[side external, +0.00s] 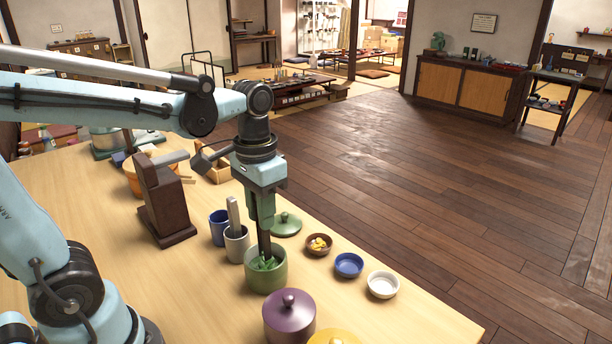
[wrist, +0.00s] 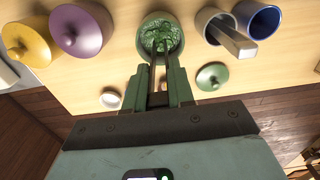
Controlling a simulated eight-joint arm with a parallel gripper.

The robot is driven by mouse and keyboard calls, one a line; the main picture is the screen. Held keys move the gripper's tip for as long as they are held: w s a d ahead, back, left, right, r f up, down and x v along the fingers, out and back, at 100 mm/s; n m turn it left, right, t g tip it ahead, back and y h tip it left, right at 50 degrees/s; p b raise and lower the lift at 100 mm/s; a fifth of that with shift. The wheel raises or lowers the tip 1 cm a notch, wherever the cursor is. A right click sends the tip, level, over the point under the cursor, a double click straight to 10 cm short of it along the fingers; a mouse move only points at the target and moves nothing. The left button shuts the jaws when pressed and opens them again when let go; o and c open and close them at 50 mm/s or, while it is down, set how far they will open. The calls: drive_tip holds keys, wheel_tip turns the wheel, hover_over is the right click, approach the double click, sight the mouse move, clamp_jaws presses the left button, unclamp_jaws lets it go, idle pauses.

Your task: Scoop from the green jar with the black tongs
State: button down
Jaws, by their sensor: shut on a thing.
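The green jar (side external: 266,281) stands open on the table with green contents inside; it also shows at the top of the wrist view (wrist: 143,42). My gripper (side external: 262,208) is above the jar, shut on the black tongs (side external: 264,238). The tongs point down, with their lower ends inside the jar at the green contents. In the wrist view, the green fingers of my gripper (wrist: 159,88) hold the tongs (wrist: 159,68). The tips are partly hidden among the contents. The green lid (side external: 286,225) lies on the table beside the jar.
A purple lidded jar (side external: 289,320) and a yellow one (side external: 333,338) stand in front. Brown (side external: 319,250), blue (side external: 349,266) and white (side external: 383,287) bowls stand to the right. A blue cup (side external: 217,232) and a pale cup (side external: 237,250) with a grey tool are close left, near a dark wooden stand (side external: 164,205).

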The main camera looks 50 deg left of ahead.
drive_tip(key=shift+r, duration=1.95)
